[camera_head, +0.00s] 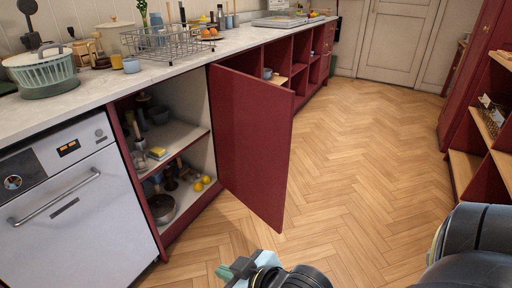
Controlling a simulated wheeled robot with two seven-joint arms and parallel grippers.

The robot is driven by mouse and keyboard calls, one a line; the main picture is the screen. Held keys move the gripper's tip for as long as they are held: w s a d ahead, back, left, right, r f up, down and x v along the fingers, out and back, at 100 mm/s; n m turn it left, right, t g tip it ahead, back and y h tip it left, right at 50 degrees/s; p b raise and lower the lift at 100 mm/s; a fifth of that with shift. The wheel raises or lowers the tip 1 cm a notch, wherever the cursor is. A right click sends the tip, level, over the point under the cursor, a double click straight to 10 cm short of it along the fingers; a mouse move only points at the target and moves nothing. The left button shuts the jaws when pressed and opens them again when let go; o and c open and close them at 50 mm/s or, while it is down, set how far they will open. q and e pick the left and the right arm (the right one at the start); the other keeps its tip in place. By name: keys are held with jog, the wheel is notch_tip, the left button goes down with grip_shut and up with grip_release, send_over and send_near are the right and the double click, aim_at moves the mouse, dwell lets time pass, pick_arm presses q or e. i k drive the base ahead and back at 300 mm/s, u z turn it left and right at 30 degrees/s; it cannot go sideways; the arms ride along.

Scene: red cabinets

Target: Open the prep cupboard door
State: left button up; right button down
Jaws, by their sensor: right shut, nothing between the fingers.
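The red prep cupboard door (250,140) stands swung well out from the counter front, hinged on its right side. Behind it the open cupboard (180,135) shows pale shelves with pots, jars, a sponge and lemons. My right gripper (228,270) is at the bottom edge of the view, below and apart from the door's lower corner. Its fingers are shut with nothing held. My left gripper is not in view.
A white dishwasher (70,205) stands left of the cupboard. The counter (90,88) above carries a wire dish rack (165,42) and several small items. The wooden floor (350,150) is clear right of the door. Red shelving (480,120) stands at the far right.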

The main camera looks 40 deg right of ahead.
aim_at(253, 117)
jog(key=z, duration=0.75)
jog(key=k, duration=0.1)
jog(key=u, duration=0.7)
jog(key=i, duration=1.3)
jog(key=z, duration=1.7)
jog(key=i, duration=0.25)
jog(key=z, duration=0.05)
